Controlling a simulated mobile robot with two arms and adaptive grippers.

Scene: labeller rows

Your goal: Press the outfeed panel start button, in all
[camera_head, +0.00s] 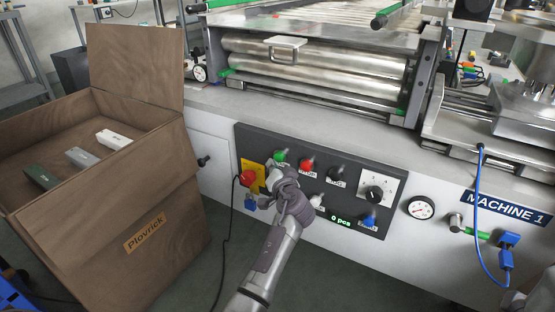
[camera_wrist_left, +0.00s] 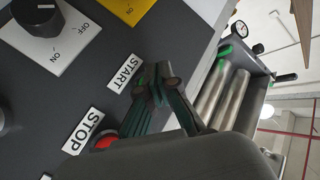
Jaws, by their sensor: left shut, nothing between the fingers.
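The dark control panel (camera_head: 395,190) is on the front of the machine. Its green button (camera_head: 281,154) shows at the upper left, just beyond my left gripper (camera_head: 274,168). The red button (camera_head: 307,163) is to its right. My left gripper is shut and empty, its fingers pointing at the panel. In the left wrist view, the shut fingertips (camera_wrist_left: 160,80) are beside the START label (camera_wrist_left: 123,73) and hide the button there. Whether they touch it I cannot tell. The STOP label (camera_wrist_left: 82,130) and part of the red button (camera_wrist_left: 104,140) show below. My right gripper is not in view.
A red knob (camera_head: 247,177) on a yellow plate sits left of my gripper, with a blue padlock (camera_head: 251,203) below. The panel also has black knobs, a dial (camera_head: 374,193) and a display (camera_head: 341,221) reading "0 pcs". An open brown box (camera_head: 150,215) stands at the left.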

